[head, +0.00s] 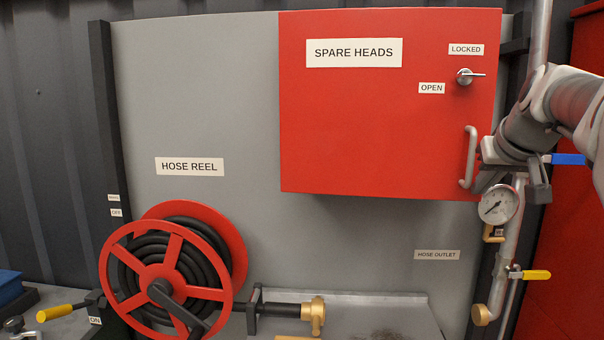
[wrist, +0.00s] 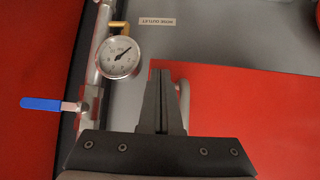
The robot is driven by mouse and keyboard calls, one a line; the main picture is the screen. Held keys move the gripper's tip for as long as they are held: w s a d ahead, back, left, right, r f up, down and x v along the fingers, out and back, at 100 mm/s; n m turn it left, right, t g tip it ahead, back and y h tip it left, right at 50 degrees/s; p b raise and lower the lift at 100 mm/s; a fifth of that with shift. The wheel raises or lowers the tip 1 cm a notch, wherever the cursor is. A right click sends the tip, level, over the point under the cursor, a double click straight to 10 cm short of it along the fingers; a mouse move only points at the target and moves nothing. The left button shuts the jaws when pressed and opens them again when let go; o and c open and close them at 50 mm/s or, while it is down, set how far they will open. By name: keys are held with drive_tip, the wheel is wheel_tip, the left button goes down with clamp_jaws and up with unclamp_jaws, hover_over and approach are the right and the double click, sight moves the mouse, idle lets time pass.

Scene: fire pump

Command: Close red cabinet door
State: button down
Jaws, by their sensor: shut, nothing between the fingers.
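The red cabinet door (head: 385,140) carries a SPARE HEADS label and looks flush or nearly so; I cannot tell if it is fully shut. Its silver handle (head: 469,157) is at the lower right, with a small silver latch (head: 468,76) above, lying sideways between the LOCKED and OPEN labels. My gripper (head: 482,180) is shut and empty at the door's lower right edge, close beside the handle. In the wrist view, the shut fingers (wrist: 160,78) are beside the handle (wrist: 184,100), partly covering it; contact is unclear. The red door (wrist: 250,120) fills the right side there.
A pressure gauge (head: 498,204) and pipe stand just below and right of my gripper. A blue valve lever (head: 568,159) and a yellow one (head: 536,275) stick out there. A red hose reel (head: 165,275) is at lower left.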

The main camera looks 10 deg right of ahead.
sight(474, 175)
drive_tip(key=w, duration=0.1)
drive_tip(key=w+d+p, duration=0.1)
drive_tip(key=w, duration=0.1)
drive_tip(key=shift+w+d+r+p, duration=0.1)
drive_tip(key=shift+w+d+p, duration=0.15)
drive_tip(key=shift+w+p, duration=0.15)
drive_tip(key=shift+w+r, duration=0.15)
idle(0.5)
